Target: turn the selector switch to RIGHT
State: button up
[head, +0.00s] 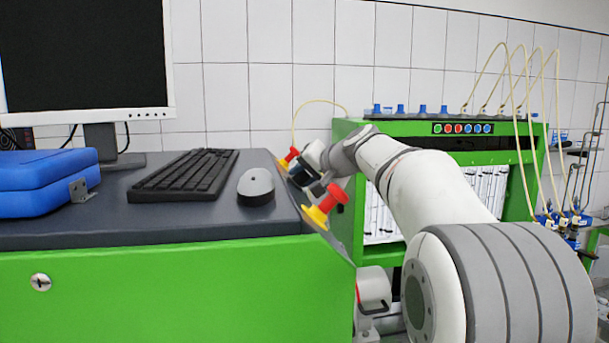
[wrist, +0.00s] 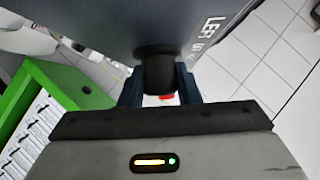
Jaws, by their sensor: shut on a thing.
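The selector switch (wrist: 158,72) is a black knob standing out from a dark panel face in the wrist view. My gripper (wrist: 159,88) is shut on the knob, one dark blue finger on each side. White lettering "LEFT" (wrist: 210,30) is on the panel to the upper right of the knob, with more text partly cut off beside it. In the head view my gripper (head: 304,172) is at the right end of the desk. The switch cannot be made out there behind the gripper, and its pointing direction is unclear.
Two red-and-yellow emergency-stop buttons sit close to my gripper, one behind (head: 289,157) and one in front (head: 326,205). A mouse (head: 256,187) and keyboard (head: 186,174) lie on the desk to the left. A green test bench (head: 345,195) stands right of the desk.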

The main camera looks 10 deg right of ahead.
jog(key=o, duration=1)
jog(key=shift+c, duration=0.2)
notch_tip(320, 180, up, 9)
jog(key=shift+s+a+f, duration=0.1)
jog(key=shift+s+f, duration=0.05)
jog(key=shift+w+r, duration=0.25)
jog(key=shift+r, duration=0.25)
jog(key=shift+s+r, duration=0.15)
